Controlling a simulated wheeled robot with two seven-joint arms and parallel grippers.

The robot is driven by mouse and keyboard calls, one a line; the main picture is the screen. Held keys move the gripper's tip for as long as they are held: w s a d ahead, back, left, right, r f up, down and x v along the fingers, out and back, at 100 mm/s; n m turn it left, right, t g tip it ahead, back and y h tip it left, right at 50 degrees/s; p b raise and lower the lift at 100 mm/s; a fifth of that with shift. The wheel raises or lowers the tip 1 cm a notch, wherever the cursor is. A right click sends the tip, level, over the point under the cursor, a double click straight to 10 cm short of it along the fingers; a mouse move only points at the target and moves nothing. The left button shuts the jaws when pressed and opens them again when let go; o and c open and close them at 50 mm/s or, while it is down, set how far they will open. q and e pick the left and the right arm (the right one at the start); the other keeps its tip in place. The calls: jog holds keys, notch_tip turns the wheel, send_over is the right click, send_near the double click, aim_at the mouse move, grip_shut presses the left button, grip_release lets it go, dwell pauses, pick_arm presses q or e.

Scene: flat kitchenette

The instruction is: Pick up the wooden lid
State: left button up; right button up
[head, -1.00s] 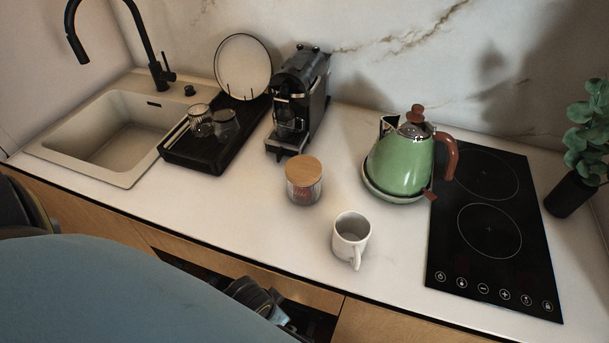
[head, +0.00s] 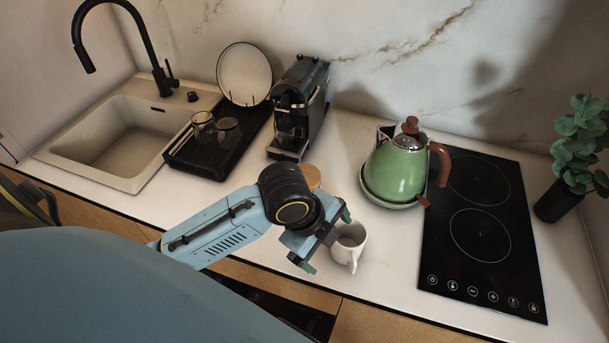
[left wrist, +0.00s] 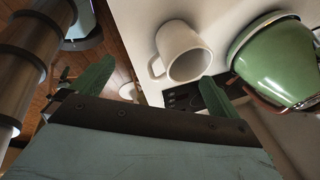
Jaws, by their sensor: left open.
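The round wooden lid (head: 313,177) shows only in part in the head view, behind my left wrist. The glass jar it sits on is hidden by the arm. My left gripper (head: 327,240) is open and empty, over the counter's front part. It points toward the white mug (head: 349,243), which is just to its right. In the left wrist view, the two green fingertips (left wrist: 158,75) are spread apart, with the mug (left wrist: 186,50) beyond them. The lid is not in that view. My right gripper is in neither view.
A green kettle (head: 398,172) stands on its base right of the lid, beside the black hob (head: 480,232). A coffee machine (head: 299,108) and a drying rack (head: 217,152) with glasses stand behind. The sink (head: 118,143) is at left.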

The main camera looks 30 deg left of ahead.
pick_arm(q)
jog(key=w+a+r+m+g+y, duration=0.1)
jog(key=w+a+r+m, duration=0.35)
jog(key=w+m, duration=0.4)
jog(key=m+g+y, duration=0.1)
jog(key=m+y, duration=0.1)
jog(key=m, duration=0.8)
send_near(304, 172)
jog(key=f, duration=0.3)
jog(key=shift+s+d, duration=0.2)
jog(key=shift+s, duration=0.15)
jog(key=shift+w+f+p, duration=0.2)
jog(key=shift+f+p, duration=0.15)
jog(key=shift+f, duration=1.05)
jog(key=shift+w+f+p, duration=0.2)
jog(key=shift+f+p, duration=0.15)
jog(key=shift+f, duration=1)
jog(key=shift+c, duration=0.4)
